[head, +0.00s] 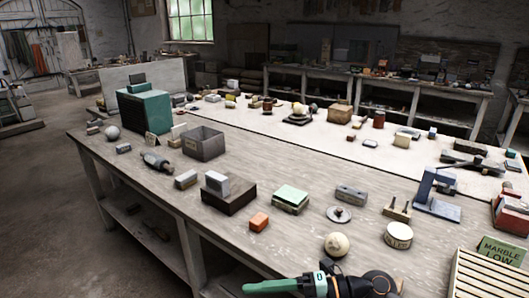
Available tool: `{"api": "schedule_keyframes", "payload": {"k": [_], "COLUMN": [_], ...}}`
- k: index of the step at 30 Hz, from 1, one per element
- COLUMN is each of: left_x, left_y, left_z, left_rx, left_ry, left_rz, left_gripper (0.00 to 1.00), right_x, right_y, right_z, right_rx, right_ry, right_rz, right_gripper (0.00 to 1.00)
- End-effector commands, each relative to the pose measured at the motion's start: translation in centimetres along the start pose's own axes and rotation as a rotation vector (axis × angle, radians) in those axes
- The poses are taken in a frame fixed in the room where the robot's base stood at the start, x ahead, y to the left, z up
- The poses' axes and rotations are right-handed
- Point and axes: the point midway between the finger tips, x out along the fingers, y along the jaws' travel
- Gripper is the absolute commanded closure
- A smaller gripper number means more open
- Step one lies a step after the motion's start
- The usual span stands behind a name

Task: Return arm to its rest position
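Neither of my arms nor grippers can be made out for sure in the head view. A cream sphere (337,244) rests near the front of the long workbench (165,225). A paler grey-white sphere (113,132) sits at the bench's far left end. A small round ball (299,108) appears to sit on a dark base in the middle of the far side. A green and black tool-like object (320,285), resembling an angle grinder, is cut off by the bottom edge.
An orange block (259,222), a blue clamp-like stand (437,200) and a slatted crate (485,275) are nearer right. Floor at left is open.

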Motion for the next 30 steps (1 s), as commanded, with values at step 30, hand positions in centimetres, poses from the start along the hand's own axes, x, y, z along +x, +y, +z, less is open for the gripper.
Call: {"api": "schedule_keyframes", "payload": {"k": [30], "left_x": [-1.2], "left_y": [0.1], "left_z": [-0.9], "left_rx": [-0.001], "left_ry": [-0.006], "left_rz": [0.0], "left_gripper": [0.5], "right_x": [-13.7], "right_y": [-30.6], "right_z": [-4.4], "right_rx": [1.688], "right_ry": [-1.252], "right_rz": [0.803], "right_gripper": [0.43]}}
